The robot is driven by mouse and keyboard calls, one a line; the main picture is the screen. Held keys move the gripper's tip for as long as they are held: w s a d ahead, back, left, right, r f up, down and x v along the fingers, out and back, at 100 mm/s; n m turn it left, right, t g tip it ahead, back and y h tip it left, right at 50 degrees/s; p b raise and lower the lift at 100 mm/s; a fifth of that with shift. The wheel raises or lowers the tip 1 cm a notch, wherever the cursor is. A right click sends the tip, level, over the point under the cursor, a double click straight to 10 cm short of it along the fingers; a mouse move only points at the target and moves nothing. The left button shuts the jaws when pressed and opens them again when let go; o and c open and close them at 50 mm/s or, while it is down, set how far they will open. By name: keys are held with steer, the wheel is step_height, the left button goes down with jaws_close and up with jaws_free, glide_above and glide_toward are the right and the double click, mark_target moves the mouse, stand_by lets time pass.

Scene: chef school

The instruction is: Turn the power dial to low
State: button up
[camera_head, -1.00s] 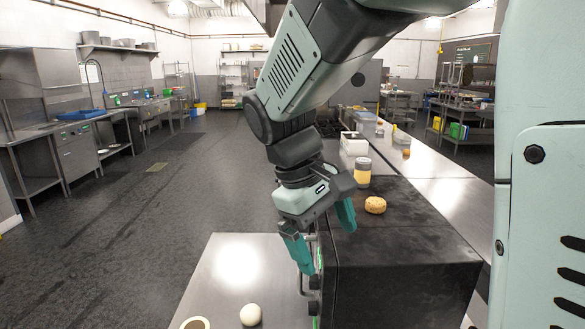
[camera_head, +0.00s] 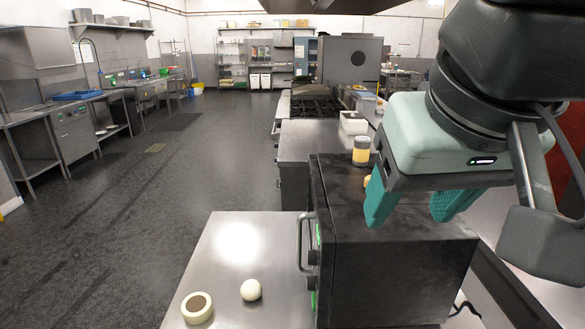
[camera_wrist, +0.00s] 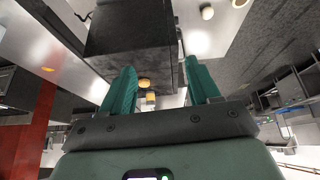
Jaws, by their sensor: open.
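The black oven-like box (camera_head: 400,270) stands on the steel counter, its front facing left, seen nearly edge-on. A metal handle (camera_head: 301,243) and green lit parts show along that front. A dark knob-like bump (camera_head: 312,257) sticks out beside the handle; the dial's setting cannot be read. My gripper (camera_head: 410,213) is open and empty, above the right part of the box top and apart from the front. In the wrist view my gripper (camera_wrist: 160,72) has its fingers spread, with the dark box (camera_wrist: 130,35) beyond them.
A yellow jar (camera_head: 361,151) stands behind the box; a round tan bun (camera_head: 367,181) is partly hidden by my finger. A white ball (camera_head: 250,290) and a pale ring-shaped item (camera_head: 197,307) lie on the steel table (camera_head: 225,265) left of the box.

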steer(key=w+a+n+g+h, duration=0.2)
steer(key=w+n+h, duration=0.15)
steer(key=w, duration=0.45)
steer(key=w+a+n+g+h, duration=0.2)
steer(key=w+n+h, duration=0.15)
steer(key=w, duration=0.45)
steer(key=w+a+n+t+h, duration=0.3)
steer(key=w+a+n+h, duration=0.3)
steer(key=a, duration=0.9)
steer(key=m+h, duration=0.1)
glide_toward(311, 283)
steer(key=f+x, duration=0.1)
steer(key=x, duration=0.6)
steer(key=shift+w+f, duration=0.15)
steer(key=shift+w, duration=0.35)
steer(key=c, duration=1)
